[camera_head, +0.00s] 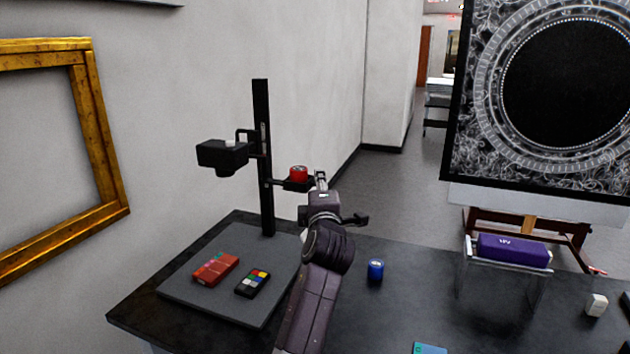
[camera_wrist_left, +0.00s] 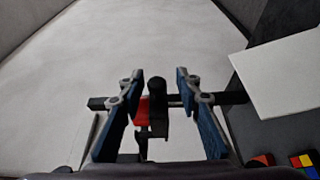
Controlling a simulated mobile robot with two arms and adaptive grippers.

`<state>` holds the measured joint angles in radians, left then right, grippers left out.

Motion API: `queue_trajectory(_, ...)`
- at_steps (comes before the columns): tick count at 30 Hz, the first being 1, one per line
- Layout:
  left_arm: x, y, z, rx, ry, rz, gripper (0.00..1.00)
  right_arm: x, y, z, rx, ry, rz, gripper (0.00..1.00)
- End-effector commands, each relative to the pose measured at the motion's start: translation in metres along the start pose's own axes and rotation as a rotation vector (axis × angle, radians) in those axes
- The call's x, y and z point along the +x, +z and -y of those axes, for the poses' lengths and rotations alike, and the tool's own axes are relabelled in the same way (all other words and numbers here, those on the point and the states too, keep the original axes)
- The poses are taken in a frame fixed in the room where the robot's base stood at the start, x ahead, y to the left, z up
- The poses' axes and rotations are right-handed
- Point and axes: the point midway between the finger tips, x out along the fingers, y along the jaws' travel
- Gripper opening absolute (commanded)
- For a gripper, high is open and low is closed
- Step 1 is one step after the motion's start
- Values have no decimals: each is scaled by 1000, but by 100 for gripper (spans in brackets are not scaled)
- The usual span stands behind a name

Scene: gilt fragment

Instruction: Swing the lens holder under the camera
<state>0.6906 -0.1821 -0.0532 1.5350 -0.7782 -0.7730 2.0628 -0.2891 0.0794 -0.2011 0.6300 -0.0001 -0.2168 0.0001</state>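A copy stand has a black upright column (camera_head: 262,150) with a black camera (camera_head: 222,154) on its left side. The lens holder (camera_head: 296,185), a dark arm carrying a red round piece (camera_head: 298,173), sticks out to the right of the column, below the camera's height. My left gripper (camera_head: 328,200) is just right of the lens holder. In the left wrist view its fingers (camera_wrist_left: 158,88) are spread apart, with a black upright part (camera_wrist_left: 158,97) and a red part (camera_wrist_left: 142,112) showing in the gap. I cannot tell whether they touch. My right gripper is not in view.
A blue cylinder (camera_head: 375,270) stands on the dark table right of my arm. A purple case (camera_head: 514,250) rests on a clear stand. The wall is close behind the column.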

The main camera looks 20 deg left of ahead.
Motion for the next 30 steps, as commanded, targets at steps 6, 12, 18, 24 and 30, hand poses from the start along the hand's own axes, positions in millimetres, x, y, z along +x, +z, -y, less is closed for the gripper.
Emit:
queue_trajectory(6, -1, 2, 1, 0, -2, -1, 31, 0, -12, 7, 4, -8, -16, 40)
queue_trajectory(12, -1, 1, 1, 0, -2, -1, 25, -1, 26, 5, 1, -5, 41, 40)
queue_trajectory(18, -1, 1, 1, 0, -1, -1, 3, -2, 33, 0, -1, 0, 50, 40)
queue_trajectory(24, -1, 1, 1, 0, -2, -1, 0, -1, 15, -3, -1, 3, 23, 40)
queue_trajectory(30, -1, 1, 0, 0, -2, 0, 0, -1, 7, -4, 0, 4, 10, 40)
